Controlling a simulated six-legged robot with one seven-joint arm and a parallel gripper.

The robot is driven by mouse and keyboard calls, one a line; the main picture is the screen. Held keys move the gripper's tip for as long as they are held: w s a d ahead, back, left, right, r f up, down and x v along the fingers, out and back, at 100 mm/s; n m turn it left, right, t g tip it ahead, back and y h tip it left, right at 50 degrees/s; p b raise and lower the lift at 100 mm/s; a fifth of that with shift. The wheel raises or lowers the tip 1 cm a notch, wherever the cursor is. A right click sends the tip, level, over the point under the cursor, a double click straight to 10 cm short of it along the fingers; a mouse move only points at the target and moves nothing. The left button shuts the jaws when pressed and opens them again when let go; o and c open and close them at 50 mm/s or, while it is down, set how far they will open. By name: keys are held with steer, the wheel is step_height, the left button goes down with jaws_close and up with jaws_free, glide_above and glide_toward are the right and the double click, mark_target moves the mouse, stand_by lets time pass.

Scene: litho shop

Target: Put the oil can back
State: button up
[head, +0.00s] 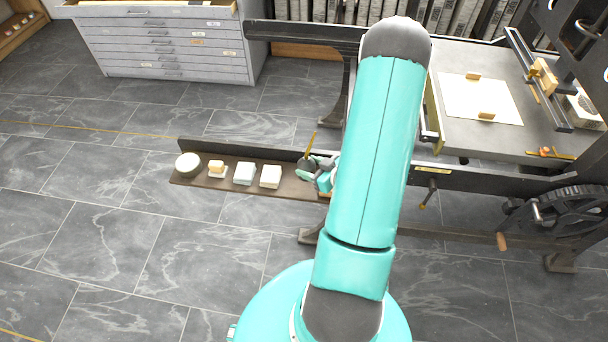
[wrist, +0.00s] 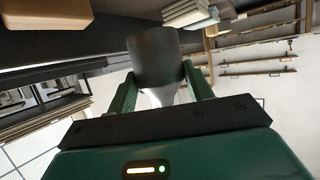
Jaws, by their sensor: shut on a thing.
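The oil can shows in the wrist view as a dark grey, rounded body (wrist: 153,55) between the two green fingers of my gripper (wrist: 158,72). My gripper is shut on it. In the head view, my gripper (head: 322,174) is partly hidden behind my arm, at the right end of a low dark shelf board. A thin brass spout (head: 310,146), seemingly the can's, points up there. I cannot tell whether the can touches the board.
The low board (head: 205,182) holds a round pale-topped pot (head: 188,163) and several small blocks, including a light blue one (head: 244,174). A press bed (head: 450,135) stands at right, with a dark rail below. A grey drawer cabinet (head: 170,48) stands behind. Floor in front is clear.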

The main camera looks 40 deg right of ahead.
steer(key=shift+w+a+f, duration=0.3)
steer(key=shift+w+f, duration=0.35)
steer(key=shift+f, duration=0.15)
steer(key=shift+w+a+f, duration=0.1)
steer(key=shift+w+f, duration=0.05)
steer(key=shift+f, duration=0.8)
steer(key=shift+w+f, duration=0.15)
steer(key=shift+f, duration=0.75)
steer(key=shift+f, duration=0.1)
steer(key=o, duration=0.9)
